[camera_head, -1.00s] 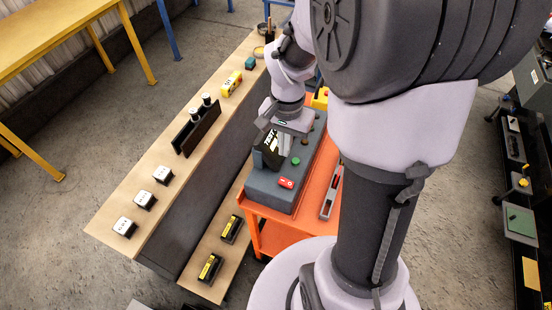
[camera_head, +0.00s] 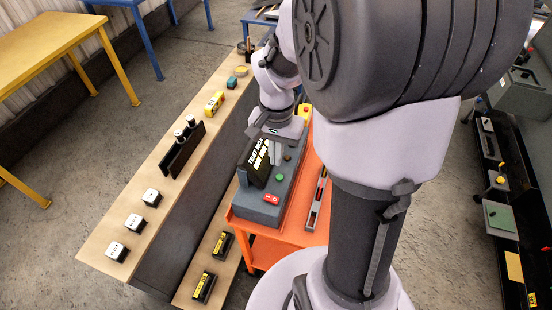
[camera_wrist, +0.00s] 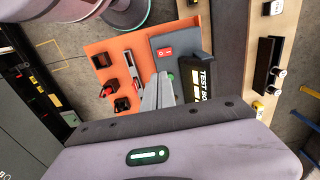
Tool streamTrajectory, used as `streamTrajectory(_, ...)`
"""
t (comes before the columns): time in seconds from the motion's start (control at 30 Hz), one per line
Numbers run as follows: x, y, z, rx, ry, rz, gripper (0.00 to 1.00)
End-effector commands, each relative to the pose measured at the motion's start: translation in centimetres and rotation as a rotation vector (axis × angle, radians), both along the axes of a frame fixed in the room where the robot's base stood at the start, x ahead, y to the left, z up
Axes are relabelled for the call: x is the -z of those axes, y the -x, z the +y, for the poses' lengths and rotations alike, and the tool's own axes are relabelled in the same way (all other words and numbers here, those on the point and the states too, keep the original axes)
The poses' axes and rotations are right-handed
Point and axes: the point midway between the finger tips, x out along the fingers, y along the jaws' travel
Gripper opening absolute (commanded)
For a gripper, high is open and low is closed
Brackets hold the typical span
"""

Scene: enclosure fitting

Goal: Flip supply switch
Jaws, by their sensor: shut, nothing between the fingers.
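The grey test box (camera_head: 256,211) lies on the orange cart, with a black "TEST BOX" panel (camera_head: 257,160) standing along its left side. A red rocker switch (camera_head: 272,198) is at its near end, with a green button (camera_head: 280,177) farther along. My gripper (camera_head: 276,155) is over the box, beyond the green button and beside the panel. Its fingers are together and empty in the wrist view (camera_wrist: 158,82). I cannot tell whether they touch the box.
The orange cart top (camera_head: 302,205) carries a grey and red tool (camera_head: 317,198) right of the box. A yellow block with a red button (camera_head: 305,110) is at the far end. A wooden bench (camera_head: 105,229) with sockets and a black rack (camera_head: 182,150) runs along the left.

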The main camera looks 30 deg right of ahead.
Motion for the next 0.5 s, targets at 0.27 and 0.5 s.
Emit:
streamTrajectory(0.27,-6.5,1.0,-0.8,0.002,0.003,-0.003,0.0)
streamTrajectory(0.5,-8.7,1.4,-1.1,0.002,0.001,-0.001,0.0)
